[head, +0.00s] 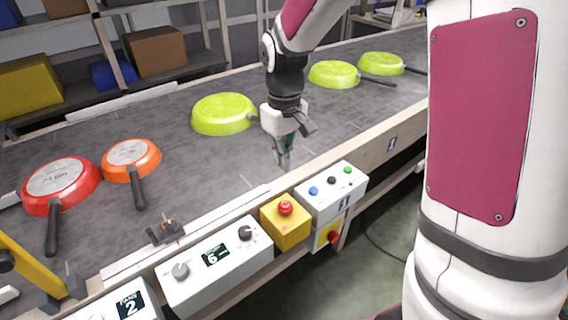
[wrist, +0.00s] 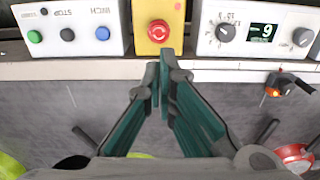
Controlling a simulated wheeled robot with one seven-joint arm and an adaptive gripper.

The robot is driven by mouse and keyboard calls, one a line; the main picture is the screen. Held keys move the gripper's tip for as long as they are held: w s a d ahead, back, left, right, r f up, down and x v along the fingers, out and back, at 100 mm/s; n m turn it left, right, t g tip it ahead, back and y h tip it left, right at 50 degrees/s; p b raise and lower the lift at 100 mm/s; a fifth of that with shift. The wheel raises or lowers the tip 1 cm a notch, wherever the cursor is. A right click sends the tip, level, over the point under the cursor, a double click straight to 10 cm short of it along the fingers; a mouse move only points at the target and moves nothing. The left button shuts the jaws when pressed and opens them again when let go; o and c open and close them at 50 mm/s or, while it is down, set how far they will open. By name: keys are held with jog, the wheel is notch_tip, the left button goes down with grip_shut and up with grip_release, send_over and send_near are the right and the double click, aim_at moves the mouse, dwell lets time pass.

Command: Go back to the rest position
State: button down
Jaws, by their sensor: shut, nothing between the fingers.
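My gripper (head: 284,160) is over the grey conveyor belt (head: 240,165), near its front edge, with its fingers pointing down. In the wrist view its fingers (wrist: 163,72) come together at the tips with nothing between them. A yellow-green pan (head: 223,113) lies upside down on the belt just left of the gripper and partly behind it; its handle is mostly hidden. I cannot tell how high the fingertips are above the belt.
A red pan (head: 60,186) and an orange pan (head: 131,159) lie at the left. Two more green pans (head: 333,73) (head: 381,63) lie farther right. A control box (head: 214,266), a yellow emergency-stop box (head: 285,222) and a button box (head: 330,192) line the front rail. Shelves (head: 120,60) stand behind.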

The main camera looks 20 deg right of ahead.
jog(key=shift+r, duration=0.1)
dwell(0.3)
jog(key=s+d+r+m+t+p, duration=0.1)
jog(key=s+r+m+t+p, duration=0.1)
jog(key=s+r, duration=0.95)
jog(key=s+r+t, duration=0.1)
jog(key=s+r, duration=0.1)
jog(key=s, duration=0.5)
jog(key=s+r+m+t+p, duration=0.1)
jog(key=s+r, duration=0.1)
jog(key=s, duration=0.5)
jog(key=shift+d+r+m, duration=0.25)
jog(key=shift+r+m, duration=0.05)
jog(key=shift+r, duration=0.05)
